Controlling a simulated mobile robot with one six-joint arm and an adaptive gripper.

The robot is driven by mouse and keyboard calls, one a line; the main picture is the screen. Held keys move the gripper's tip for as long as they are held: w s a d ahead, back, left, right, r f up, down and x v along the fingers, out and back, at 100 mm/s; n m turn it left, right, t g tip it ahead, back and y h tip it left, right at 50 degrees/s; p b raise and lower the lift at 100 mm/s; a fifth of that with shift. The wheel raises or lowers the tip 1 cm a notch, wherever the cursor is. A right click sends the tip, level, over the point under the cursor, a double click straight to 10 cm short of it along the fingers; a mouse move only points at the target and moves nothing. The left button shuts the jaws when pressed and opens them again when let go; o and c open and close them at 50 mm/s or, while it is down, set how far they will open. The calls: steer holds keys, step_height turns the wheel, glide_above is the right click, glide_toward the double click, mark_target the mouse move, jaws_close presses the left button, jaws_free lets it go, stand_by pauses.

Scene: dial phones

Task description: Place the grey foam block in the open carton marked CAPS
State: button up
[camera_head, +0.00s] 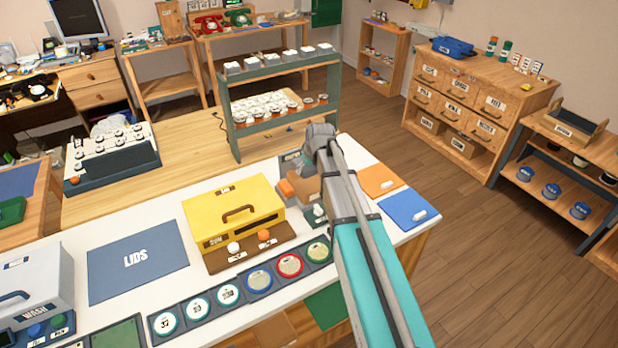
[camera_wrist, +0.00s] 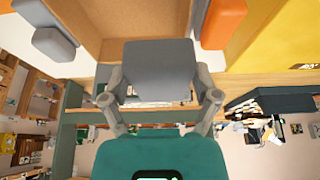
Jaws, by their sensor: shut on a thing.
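My gripper (camera_wrist: 160,92) is shut on the grey foam block (camera_wrist: 158,62), with one finger at each side of it in the wrist view. A brown open carton (camera_head: 303,193) stands on the white tabletop right of the yellow box in the head view, partly hidden behind my arm. Its tan inside (camera_wrist: 110,18) shows beyond the block in the wrist view. The block appears over or close to the carton; its height above it cannot be told. The word CAPS is not readable.
The yellow box (camera_head: 232,218) stands left of the carton, with an orange piece (camera_head: 285,188) between them. Orange (camera_head: 380,181) and blue (camera_head: 408,208) mats lie to the right. A green rack (camera_head: 279,115) stands behind.

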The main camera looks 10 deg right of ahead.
steer(key=shift+w+d+f+b, duration=0.1)
steer(key=shift+w+f+b, duration=0.4)
steer(key=shift+f+b, duration=0.3)
steer(key=shift+s+f+b, duration=0.1)
steer(key=shift+f+b, duration=1.1)
steer(key=shift+b, duration=0.05)
steer(key=shift+f+b, duration=0.6)
steer(key=o, duration=0.7)
steer(key=shift+r, duration=0.15)
